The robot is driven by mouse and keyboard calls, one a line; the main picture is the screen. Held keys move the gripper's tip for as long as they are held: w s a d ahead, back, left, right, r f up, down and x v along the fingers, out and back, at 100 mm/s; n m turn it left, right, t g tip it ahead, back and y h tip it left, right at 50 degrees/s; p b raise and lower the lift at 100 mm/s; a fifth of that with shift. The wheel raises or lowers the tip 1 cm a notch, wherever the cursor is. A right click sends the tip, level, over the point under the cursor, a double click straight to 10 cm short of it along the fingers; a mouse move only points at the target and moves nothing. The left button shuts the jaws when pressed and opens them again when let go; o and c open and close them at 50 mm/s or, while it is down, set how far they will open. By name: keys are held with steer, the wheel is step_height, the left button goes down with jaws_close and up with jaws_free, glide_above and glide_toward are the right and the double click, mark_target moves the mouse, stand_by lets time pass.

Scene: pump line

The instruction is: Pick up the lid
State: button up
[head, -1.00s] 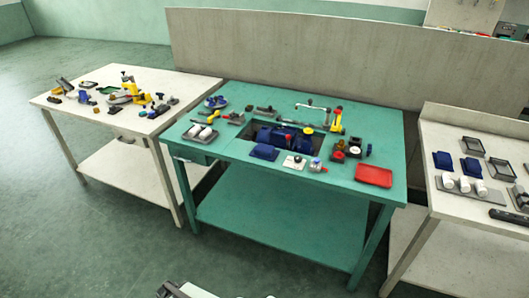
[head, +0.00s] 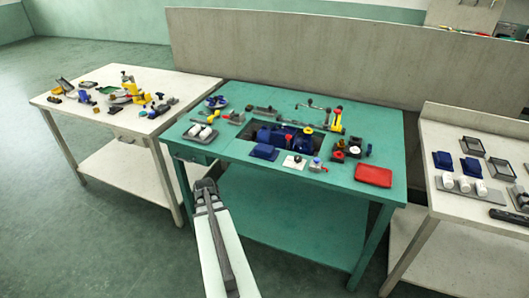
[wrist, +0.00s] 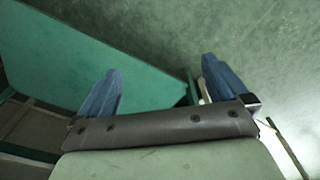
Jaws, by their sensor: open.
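A flat blue piece (head: 264,151), which may be the lid, lies on the green table (head: 222,146) at the front left of a dark recess. A blue pump body (head: 283,137) with a yellow cap (head: 308,130) sits in the recess. I cannot tell for certain which piece is the lid. My gripper (head: 204,184) is in front of the green table's front edge, left of the middle and apart from the blue piece. In the wrist view my gripper (wrist: 162,66) has its two blue fingers spread with nothing between them; no lid shows there.
A red tray (head: 373,176) lies at the right of the green table. White tables with parts stand left (head: 92,112) and right (head: 437,210). A grey partition (head: 300,60) rises behind.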

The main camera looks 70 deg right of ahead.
steer(key=s+d+r+m+h, duration=0.2)
steer(key=s+d+r, duration=0.1)
steer(key=d+r, duration=0.7)
steer(key=s+d+r+m+h, duration=0.1)
steer(key=s+d+r+m, duration=0.15)
steer(key=d+r, duration=0.7)
steer(key=s+d+r+m+h, duration=0.1)
steer(key=s+d+r+h, duration=0.15)
steer(key=d+r, duration=0.7)
steer(key=m+y, duration=0.2)
steer(key=m, duration=0.1)
glide_above(264, 147)
steer(key=a, duration=0.3)
steer(key=f, duration=0.5)
steer(key=shift+s+f, duration=0.3)
steer(key=shift+d+x, duration=0.1)
steer(key=shift+x, duration=1.2)
steer(key=shift+d+x, duration=0.15)
steer(key=shift+x, duration=1.2)
steer(key=shift+w+r, duration=0.1)
steer(key=c, duration=0.9)
